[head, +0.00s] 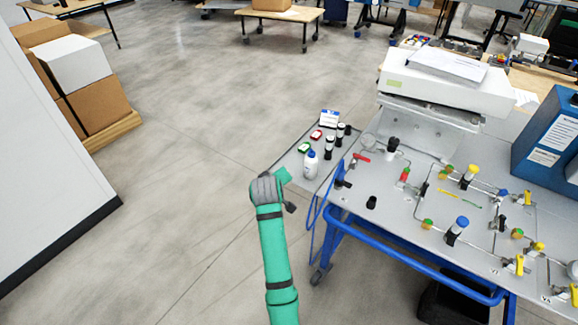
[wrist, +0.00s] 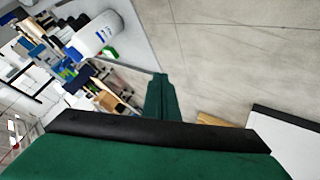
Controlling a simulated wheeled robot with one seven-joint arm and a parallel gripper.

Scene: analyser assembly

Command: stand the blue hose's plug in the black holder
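My gripper (head: 284,176) is at the end of my green arm, left of the cart and near the small side shelf. In the wrist view a narrow green finger part (wrist: 160,98) points up; I cannot tell whether it is one finger or two together. I see nothing held. A short black cylinder (head: 371,202), which may be the black holder, stands on the cart's near left top. A thin blue loop (head: 311,222) hangs at the cart's left side; I cannot tell whether it is the hose or cart frame. I cannot make out the plug clearly.
The side shelf (head: 291,163) carries a white bottle (head: 311,164), dark vials and small boxes. The cart top (head: 395,222) has thin pipes, coloured valves and a blue-capped part (head: 457,231). A white machine (head: 440,82) stands behind. Floor left of my arm is clear.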

